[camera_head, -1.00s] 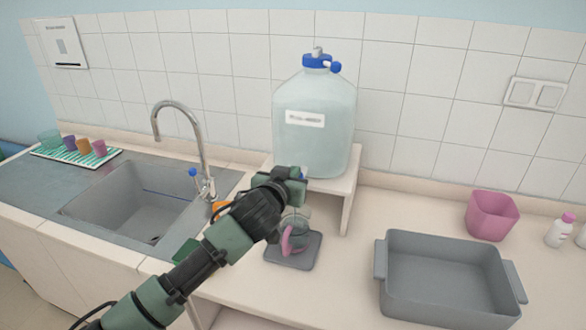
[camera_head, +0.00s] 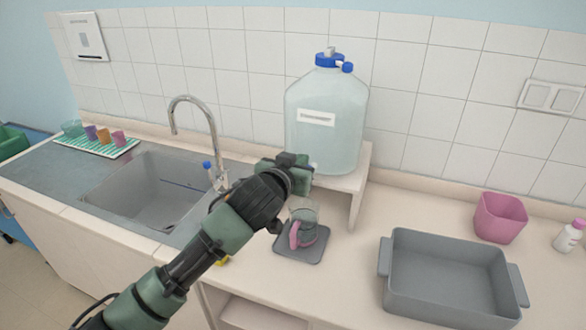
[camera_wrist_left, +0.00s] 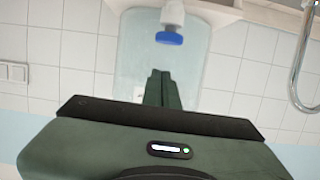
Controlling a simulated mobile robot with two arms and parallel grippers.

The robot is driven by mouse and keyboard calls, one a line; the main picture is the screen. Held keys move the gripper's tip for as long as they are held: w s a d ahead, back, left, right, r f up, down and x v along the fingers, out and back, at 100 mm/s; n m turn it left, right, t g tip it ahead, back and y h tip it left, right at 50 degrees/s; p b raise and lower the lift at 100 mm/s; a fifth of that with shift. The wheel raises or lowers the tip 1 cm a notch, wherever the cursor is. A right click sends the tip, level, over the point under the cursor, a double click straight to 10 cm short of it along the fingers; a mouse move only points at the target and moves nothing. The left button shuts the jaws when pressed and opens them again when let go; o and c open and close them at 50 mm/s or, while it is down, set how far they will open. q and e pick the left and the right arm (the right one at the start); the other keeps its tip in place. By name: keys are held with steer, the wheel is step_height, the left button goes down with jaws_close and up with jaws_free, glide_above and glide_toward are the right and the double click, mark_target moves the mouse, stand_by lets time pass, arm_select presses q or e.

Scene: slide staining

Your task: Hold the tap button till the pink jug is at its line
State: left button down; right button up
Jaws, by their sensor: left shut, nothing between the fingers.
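The pink jug (camera_head: 310,216), clear with a pink handle, stands upright on a grey pad below the tap; its line and water level are too small to read. The large water container (camera_head: 325,120) with a blue cap stands on a shelf above it. In the left wrist view the white tap (camera_wrist_left: 173,12) has a round blue button (camera_wrist_left: 169,38). My left gripper (camera_wrist_left: 160,74) is shut and empty, its fingertips pointing at the button with a visible gap in the picture. In the head view the gripper (camera_head: 300,168) hides most of the tap. My right gripper is out of view.
The shelf (camera_head: 350,185) stands right beside the jug's pad (camera_head: 288,250). A grey basin (camera_head: 440,240) and a pink container (camera_head: 500,217) are to the right. The sink (camera_head: 150,190) with its faucet (camera_head: 190,100) is left, with several coloured cups beyond it.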

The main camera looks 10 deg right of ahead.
arm_select(q)
steer(key=b+v, duration=0.1)
steer(key=v, duration=0.5)
steer(key=shift+a+r+b, duration=0.15)
steer(key=shift+a+b, duration=0.2)
steer(key=shift+b, duration=0.05)
